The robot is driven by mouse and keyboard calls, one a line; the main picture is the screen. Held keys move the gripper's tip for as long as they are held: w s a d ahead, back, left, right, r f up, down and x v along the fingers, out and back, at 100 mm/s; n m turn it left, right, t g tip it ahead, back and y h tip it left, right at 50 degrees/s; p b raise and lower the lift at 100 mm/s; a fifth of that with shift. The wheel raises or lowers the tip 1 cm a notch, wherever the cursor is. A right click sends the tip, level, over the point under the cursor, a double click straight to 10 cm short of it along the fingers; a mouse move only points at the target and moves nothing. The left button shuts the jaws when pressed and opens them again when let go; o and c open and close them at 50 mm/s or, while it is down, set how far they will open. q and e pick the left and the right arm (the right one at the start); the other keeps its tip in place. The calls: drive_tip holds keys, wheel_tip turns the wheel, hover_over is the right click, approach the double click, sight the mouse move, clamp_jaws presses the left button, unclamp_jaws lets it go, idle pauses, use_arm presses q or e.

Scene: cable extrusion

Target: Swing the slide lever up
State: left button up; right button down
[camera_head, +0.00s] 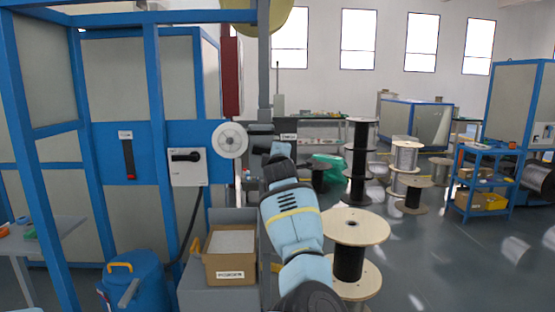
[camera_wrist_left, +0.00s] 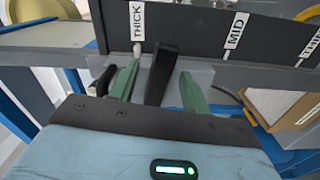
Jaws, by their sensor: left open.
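The black slide lever (camera_wrist_left: 164,65) shows in the left wrist view below a dark strip (camera_wrist_left: 185,30) with the labels THICK, MID and a third partly cut off. The lever is nearest the THICK label, a little to its right. My left gripper (camera_wrist_left: 160,72) has its two green fingers apart, one on each side of the lever, with visible gaps. The fingers do not grip it. In the head view my left arm (camera_head: 292,218) reaches up to the machine post; its fingers and the lever are too small to tell there. My right gripper is not in view.
A cardboard box (camera_head: 230,278) stands on a grey cabinet left of my arm. A wooden-flanged spool (camera_head: 357,228) stands close on the right. A white wheel (camera_head: 230,140) and a switch panel (camera_head: 188,180) are on the machine. Open floor lies to the right.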

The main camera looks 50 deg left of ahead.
use_arm(q)
drive_tip(key=v, duration=0.7)
drive_tip(key=shift+s+d, duration=0.1)
idle(0.5)
